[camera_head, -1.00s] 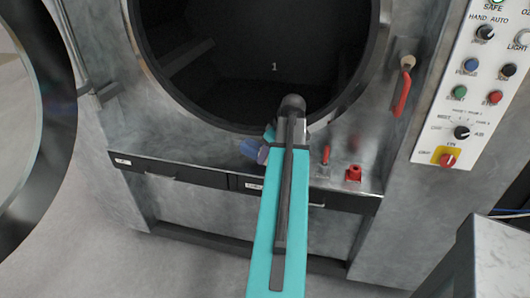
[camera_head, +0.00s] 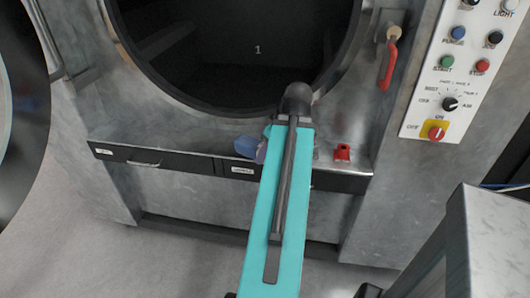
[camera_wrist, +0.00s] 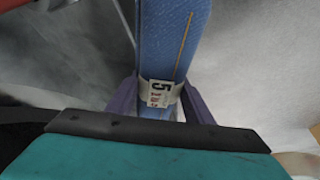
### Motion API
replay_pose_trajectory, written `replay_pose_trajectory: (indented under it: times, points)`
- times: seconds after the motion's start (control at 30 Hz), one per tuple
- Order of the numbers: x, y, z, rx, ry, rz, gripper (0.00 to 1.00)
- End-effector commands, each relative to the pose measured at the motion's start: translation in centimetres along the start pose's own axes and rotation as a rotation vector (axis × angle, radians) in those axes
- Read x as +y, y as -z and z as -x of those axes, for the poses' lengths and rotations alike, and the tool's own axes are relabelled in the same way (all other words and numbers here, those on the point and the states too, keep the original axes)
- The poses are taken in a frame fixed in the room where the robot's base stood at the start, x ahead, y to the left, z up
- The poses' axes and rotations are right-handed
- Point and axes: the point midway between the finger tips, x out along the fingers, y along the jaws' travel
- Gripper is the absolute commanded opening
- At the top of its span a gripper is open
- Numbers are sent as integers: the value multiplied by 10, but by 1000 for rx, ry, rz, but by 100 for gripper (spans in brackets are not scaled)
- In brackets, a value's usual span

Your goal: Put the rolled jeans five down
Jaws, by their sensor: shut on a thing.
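The rolled jeans five (camera_wrist: 172,40) are a blue denim roll with a white band marked with a 5. They fill the top middle of the wrist view, between the purple fingers of my gripper (camera_wrist: 160,88), which is shut on them near the band. In the head view a small blue part of the jeans (camera_head: 246,146) shows left of my teal arm, in front of the washer's ledge. My gripper (camera_head: 262,153) is mostly hidden there by the arm. Whether the roll touches anything cannot be told.
The washer's dark round opening (camera_head: 230,50) is behind the arm, its open door (camera_head: 20,110) at left. A red handle (camera_head: 389,65), red fitting (camera_head: 342,152) and control panel (camera_head: 455,75) are at right. A grey-topped table (camera_head: 500,225) stands at lower right.

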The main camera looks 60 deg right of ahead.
Motion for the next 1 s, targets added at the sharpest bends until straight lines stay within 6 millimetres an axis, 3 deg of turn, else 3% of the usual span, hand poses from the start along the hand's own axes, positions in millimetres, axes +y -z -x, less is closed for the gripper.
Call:
replay_pose_trajectory:
  times: [0.77, 1.0]
  points:
    - [-2, -1, 1, 0, 0, 0, 9]
    - [-10, 15, -5, 1, 2, 6, 9]
